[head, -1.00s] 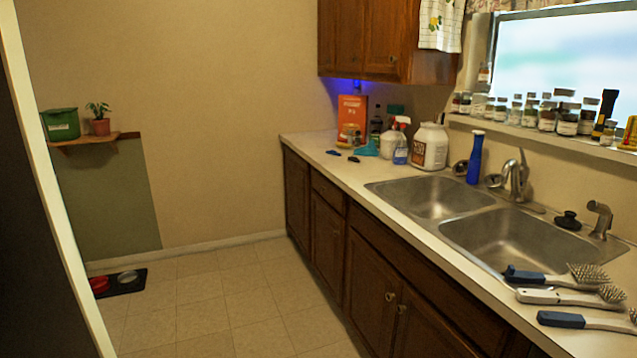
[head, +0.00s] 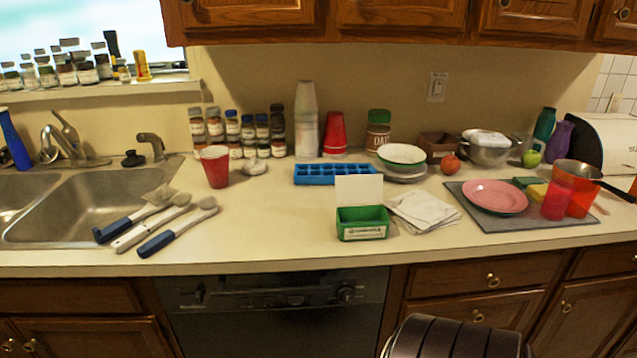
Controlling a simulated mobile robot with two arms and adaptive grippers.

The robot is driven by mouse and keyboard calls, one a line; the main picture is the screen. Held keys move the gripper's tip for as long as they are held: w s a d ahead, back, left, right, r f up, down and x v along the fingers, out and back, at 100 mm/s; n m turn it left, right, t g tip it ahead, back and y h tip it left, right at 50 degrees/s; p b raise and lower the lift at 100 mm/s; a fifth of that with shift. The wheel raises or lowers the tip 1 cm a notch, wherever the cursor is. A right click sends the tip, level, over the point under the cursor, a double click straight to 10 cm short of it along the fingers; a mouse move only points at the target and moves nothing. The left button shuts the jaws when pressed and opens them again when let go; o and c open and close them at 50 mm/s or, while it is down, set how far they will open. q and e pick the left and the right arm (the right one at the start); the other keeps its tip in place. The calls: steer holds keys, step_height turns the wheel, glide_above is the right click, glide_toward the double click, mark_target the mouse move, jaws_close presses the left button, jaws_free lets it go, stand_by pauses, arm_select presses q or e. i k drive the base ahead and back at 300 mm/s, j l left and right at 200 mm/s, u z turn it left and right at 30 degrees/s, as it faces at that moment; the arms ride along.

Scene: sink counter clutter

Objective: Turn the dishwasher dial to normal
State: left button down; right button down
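The dishwasher (head: 275,325) is built in under the counter, below and to the right of the sink. It has a dark front and a control panel (head: 265,297) along its top edge. A round dark dial (head: 346,294) sits at the right end of that panel. The dial's setting and the panel's markings are too small and dark to read. A latch or handle part shows in the middle of the panel. Neither of my grippers shows in the head view.
The counter (head: 270,225) above holds three brushes (head: 150,222), a red cup (head: 215,166), a blue ice tray (head: 335,173), a green box (head: 362,223) and folded cloths (head: 423,210). A pink plate (head: 495,196) lies on a grey mat. Cabinets with knobs flank the dishwasher.

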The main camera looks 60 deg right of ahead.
mark_target(345, 295)
steer(key=z, duration=1.5)
